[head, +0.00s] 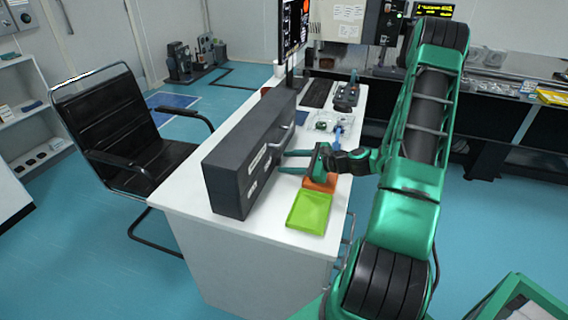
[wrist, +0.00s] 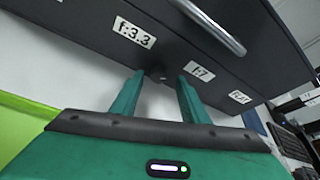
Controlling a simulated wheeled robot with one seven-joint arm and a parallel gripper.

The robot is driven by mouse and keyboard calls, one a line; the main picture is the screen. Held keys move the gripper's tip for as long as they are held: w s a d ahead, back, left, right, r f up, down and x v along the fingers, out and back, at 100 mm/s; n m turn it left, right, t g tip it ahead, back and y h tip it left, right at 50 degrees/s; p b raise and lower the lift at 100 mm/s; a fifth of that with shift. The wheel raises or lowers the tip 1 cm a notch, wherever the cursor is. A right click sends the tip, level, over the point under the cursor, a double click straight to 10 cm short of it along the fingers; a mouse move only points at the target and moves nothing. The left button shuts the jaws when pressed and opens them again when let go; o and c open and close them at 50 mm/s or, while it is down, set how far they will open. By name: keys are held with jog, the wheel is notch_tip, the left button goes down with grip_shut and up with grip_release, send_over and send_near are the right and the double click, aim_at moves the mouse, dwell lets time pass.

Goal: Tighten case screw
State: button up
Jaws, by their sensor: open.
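The dark grey case (head: 240,165) stands upright on the white desk, with white labels on its face. In the wrist view the case (wrist: 255,60) shows labels reading f:3.3 and f:7 and a metal handle (wrist: 208,25). A small dark round screw (wrist: 158,75) sits low on the case face, between those labels. My gripper (head: 284,162) is at the right side of the case, its fingers pointing at the face. In the wrist view my gripper (wrist: 159,80) is open, one finger on each side of the screw. I cannot tell whether the fingers touch it. In the head view the screw is not discernible.
A green tray (head: 309,212) and an orange tray (head: 321,183) lie on the desk (head: 262,235) near my gripper. Clear containers (head: 330,120), a keyboard (head: 317,93) and a monitor (head: 293,25) are farther back. A black chair (head: 120,130) stands left of the desk.

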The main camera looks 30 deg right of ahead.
jog(key=v, duration=0.9)
jog(key=shift+w, duration=0.1)
jog(key=shift+w+d+m+g+y, duration=0.15)
jog(key=shift+m+g+y, duration=0.15)
jog(key=shift+m+y, duration=0.15)
jog(key=shift+w+d+f+m+g+y, duration=0.15)
jog(key=shift+d+m+g+y, duration=0.15)
jog(key=shift+m, duration=0.2)
jog(key=shift+w+d+r+m+g+y, duration=0.1)
jog(key=shift+w+d+m+g+y, duration=0.1)
jog(key=shift+m+y, duration=0.2)
jog(key=d+m, duration=0.1)
jog(key=m+g+y, duration=0.1)
jog(key=m, duration=0.1)
jog(key=shift+w+d, duration=0.3)
jog(key=shift+d, duration=0.1)
jog(key=x, duration=1)
jog(key=shift+w+a, duration=0.2)
jog(key=shift+a, duration=0.05)
grip_shut()
